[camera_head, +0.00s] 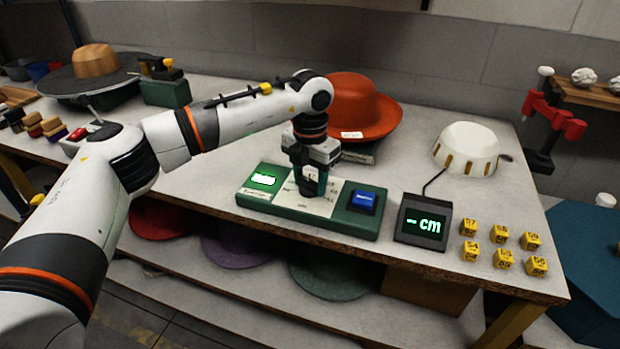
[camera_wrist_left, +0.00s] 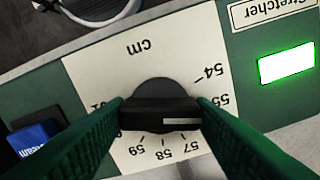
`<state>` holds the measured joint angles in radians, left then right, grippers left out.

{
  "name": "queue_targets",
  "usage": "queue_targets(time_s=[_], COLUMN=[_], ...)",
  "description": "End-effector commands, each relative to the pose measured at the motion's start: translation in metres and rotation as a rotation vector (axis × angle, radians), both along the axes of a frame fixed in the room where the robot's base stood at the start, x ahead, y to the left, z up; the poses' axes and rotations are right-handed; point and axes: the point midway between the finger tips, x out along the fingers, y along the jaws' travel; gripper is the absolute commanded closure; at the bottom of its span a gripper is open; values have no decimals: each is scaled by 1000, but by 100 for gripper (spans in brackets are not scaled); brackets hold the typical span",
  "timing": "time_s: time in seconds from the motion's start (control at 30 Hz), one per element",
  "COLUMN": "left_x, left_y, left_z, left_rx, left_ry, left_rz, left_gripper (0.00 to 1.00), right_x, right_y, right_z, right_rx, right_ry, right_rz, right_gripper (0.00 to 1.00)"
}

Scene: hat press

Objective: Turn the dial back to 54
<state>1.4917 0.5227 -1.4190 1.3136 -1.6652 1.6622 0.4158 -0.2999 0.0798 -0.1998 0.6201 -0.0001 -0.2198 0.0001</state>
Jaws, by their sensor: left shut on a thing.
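The green stretcher panel (camera_head: 345,230) lies on the table with a white scale plate (camera_head: 326,204). In the left wrist view, the black dial (camera_wrist_left: 158,92) sits on the scale plate (camera_wrist_left: 90,70). The dial's white mark (camera_wrist_left: 182,121) points right, just below the number 55 (camera_wrist_left: 222,100). The number 54 (camera_wrist_left: 208,73) shows above that. My right-hand finger in that view hides the scale where 56 would be. My left gripper (camera_head: 311,188) points down over the panel. Its green fingers (camera_wrist_left: 160,115) are shut on the dial from both sides. My right gripper is not in view.
A lit green display (camera_head: 264,180) and a blue steam button (camera_head: 363,199) flank the scale. A black screen (camera_head: 423,223) reads "- cm". An orange hat (camera_head: 362,105) stands behind. Yellow numbered cubes (camera_head: 502,257) and a white hat form (camera_head: 466,148) are at the right.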

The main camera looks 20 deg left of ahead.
Motion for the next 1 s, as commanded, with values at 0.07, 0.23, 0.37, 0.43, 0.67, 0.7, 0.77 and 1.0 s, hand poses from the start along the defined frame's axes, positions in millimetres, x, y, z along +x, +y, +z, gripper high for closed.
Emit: queue_targets(time_s=[0.07, 0.23, 0.37, 0.43, 0.67, 0.7, 0.77, 1.0], left_x=[1, 1, 1, 1, 1, 1, 1, 1], left_y=[0, 0, 0, 0, 1, 1, 1, 1], left_z=[1, 1, 1, 1, 1, 1, 2, 2], left_rx=[-1, -1, -1, -1, -1, -1, -1, -1], left_ry=[-3, -3, -3, -3, -4, -4, -4, -4], left_rz=[74, 231, 340, 392, 524, 540, 560, 606], left_gripper=[74, 74, 74, 74, 74, 74, 74, 74], right_x=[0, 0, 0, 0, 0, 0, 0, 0], right_y=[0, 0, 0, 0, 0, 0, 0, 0], right_z=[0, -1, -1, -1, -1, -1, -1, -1], right_rx=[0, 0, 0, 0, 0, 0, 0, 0], right_ry=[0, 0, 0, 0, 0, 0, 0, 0], right_rz=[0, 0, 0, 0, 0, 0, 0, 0], right_gripper=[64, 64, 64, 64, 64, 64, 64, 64])
